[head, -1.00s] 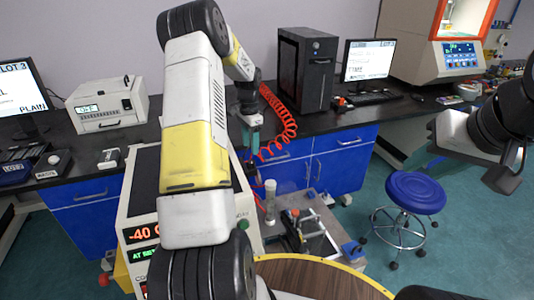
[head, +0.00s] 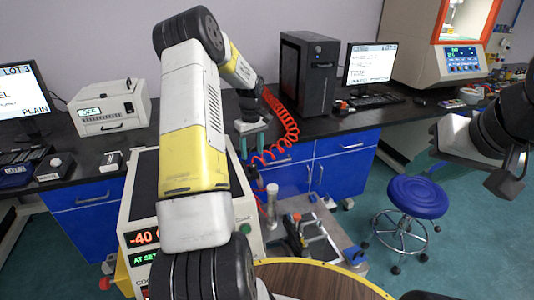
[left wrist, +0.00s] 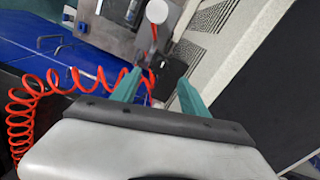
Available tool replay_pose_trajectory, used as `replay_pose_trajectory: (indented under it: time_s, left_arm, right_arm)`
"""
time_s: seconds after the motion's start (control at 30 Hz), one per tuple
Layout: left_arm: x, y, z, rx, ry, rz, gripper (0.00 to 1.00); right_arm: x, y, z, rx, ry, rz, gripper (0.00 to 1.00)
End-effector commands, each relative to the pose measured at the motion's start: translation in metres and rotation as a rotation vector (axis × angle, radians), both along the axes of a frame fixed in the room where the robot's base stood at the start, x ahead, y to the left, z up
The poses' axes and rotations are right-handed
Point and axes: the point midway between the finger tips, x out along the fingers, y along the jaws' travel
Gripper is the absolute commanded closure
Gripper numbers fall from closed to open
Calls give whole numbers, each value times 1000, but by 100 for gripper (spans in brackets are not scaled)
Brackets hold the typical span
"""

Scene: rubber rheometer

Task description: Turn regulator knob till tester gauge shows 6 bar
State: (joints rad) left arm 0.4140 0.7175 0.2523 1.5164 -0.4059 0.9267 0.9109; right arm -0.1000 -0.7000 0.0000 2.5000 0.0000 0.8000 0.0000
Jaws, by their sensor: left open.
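The tester, a white cabinet with a red -40 readout (head: 143,238), stands at the front, partly hidden by my left arm. A pale upright cylinder with a light round cap (head: 272,188) stands beside it; the cap also shows in the left wrist view (left wrist: 157,12). I cannot tell whether this is the regulator knob. No pressure gauge is readable. My left gripper (head: 254,143) is open and empty, its teal fingers pointing down, above and behind the cap. Its fingers also show in the left wrist view (left wrist: 157,90), apart from the cap. My right gripper is partly seen at the right; its fingers are unclear.
A coiled red hose (head: 285,118) hangs close beside my left gripper. A metal bench with clamp parts (head: 318,232) lies right of the cylinder. A round wooden top (head: 310,280) is in front. A blue stool (head: 417,197) stands on open floor at the right.

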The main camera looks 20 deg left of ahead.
Motion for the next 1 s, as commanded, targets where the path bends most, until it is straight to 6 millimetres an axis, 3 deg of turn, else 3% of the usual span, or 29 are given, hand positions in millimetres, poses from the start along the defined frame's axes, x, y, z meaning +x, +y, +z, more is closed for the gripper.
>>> replay_pose_trajectory:
  time_s: [0.1,0.3,0.67,0.73,0.93,1.0]
  left_arm:
    - [-1,0,-22,-2,4,0,48]
    - [-1,0,-48,-1,3,-1,48]
    - [0,0,-56,-1,1,-2,48]
    - [0,0,-56,-1,1,-2,56]
    - [0,0,-56,-1,1,-2,95]
    - [0,0,-56,-1,1,-2,100]
  right_arm:
    - [0,0,0,0,0,0,64]
    - [0,0,0,0,0,0,64]
    - [0,0,0,0,0,0,64]
    - [0,0,0,0,0,0,64]
    - [0,0,0,0,0,0,64]
    - [0,0,0,0,0,0,64]
